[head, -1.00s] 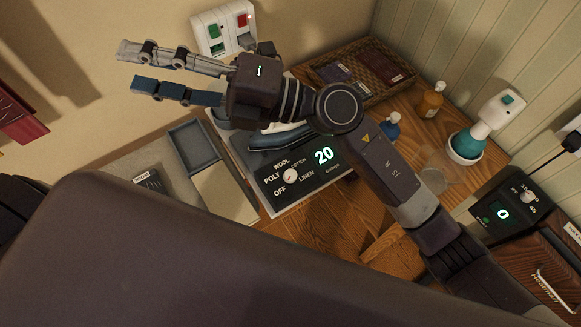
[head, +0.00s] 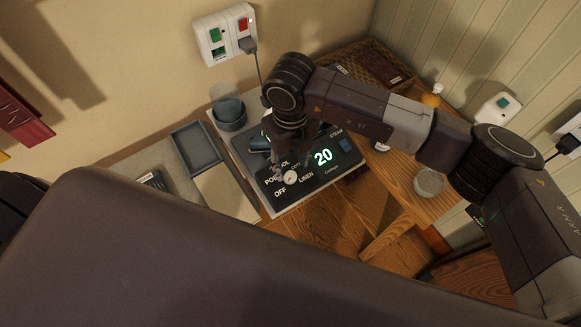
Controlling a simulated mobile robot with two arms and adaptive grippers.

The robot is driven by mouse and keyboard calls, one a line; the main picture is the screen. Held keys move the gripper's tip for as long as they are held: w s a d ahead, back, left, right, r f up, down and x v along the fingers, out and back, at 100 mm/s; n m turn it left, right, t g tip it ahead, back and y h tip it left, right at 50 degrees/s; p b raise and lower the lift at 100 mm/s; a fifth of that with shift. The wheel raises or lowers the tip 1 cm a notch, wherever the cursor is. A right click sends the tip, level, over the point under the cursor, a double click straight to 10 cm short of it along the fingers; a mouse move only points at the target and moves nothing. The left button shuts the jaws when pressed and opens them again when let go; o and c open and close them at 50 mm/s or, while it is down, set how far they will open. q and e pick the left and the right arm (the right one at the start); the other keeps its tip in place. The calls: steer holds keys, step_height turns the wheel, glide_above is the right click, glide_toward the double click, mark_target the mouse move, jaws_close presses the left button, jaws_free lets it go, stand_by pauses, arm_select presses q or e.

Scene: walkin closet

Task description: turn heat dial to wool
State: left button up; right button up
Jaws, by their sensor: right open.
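The heat dial (head: 291,177) is a small round white knob with a red mark, on the black front panel (head: 322,172) of the ironing station. The labels OFF, POLY, WOOL, COTTON and LINEN surround it; WOOL and COTTON are partly hidden by my gripper. The mark is too small to tell which label it faces. My left gripper is not in view.
A wall socket (head: 226,35) with a plugged cable is behind. A wicker tray (head: 372,60) and a glass dish (head: 430,182) are to the right, partly near my arm.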

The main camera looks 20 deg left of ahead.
mark_target(291, 175)
steer(key=shift+f+p, duration=0.5)
steer(key=shift+f, duration=1.5)
